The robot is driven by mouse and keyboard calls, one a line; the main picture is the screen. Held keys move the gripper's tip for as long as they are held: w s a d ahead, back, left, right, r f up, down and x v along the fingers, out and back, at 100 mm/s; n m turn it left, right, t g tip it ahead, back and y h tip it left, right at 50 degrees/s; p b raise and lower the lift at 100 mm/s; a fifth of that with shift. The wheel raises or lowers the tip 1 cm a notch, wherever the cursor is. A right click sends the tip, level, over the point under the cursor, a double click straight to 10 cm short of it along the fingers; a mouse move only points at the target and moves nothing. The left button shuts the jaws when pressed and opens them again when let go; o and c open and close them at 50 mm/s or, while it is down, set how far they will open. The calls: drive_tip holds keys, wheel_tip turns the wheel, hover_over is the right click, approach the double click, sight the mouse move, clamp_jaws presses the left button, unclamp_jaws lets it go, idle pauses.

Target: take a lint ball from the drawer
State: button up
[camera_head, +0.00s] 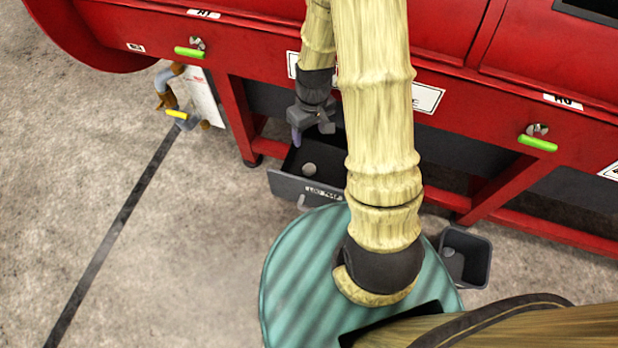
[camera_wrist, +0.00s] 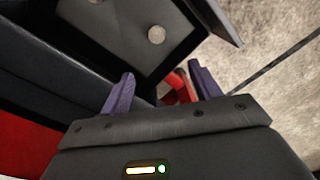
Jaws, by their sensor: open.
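The dark grey drawer (camera_head: 284,188) is pulled out under the red machine, with a white label on its front. A pale grey lint ball (camera_head: 309,169) lies on the drawer floor. In the wrist view the lint ball (camera_wrist: 156,35) shows near the top, inside the drawer (camera_wrist: 110,12). My gripper (camera_head: 297,137) is above the back left part of the drawer, apart from the lint ball. Its two purple fingers (camera_wrist: 163,90) are spread with nothing between them. Part of the drawer's right side is hidden behind my arm in the head view.
The red machine (camera_head: 450,60) with green-handled latches spans the back. A small dark bin (camera_head: 478,262) with a grey item inside stands on the floor at right. A red leg (camera_head: 234,115) stands left of the drawer. Concrete floor at left is mostly clear.

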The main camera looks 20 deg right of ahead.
drive_tip(key=shift+f, duration=0.55)
drive_tip(key=b, duration=0.6)
hover_over(308, 166)
wheel_tip(308, 166, down, 12)
drive_tip(key=shift+f, duration=0.1)
wheel_tip(308, 166, down, 5)
drive_tip(key=b, duration=0.4)
drive_tip(key=shift+f, duration=0.15)
drive_tip(key=c, duration=1)
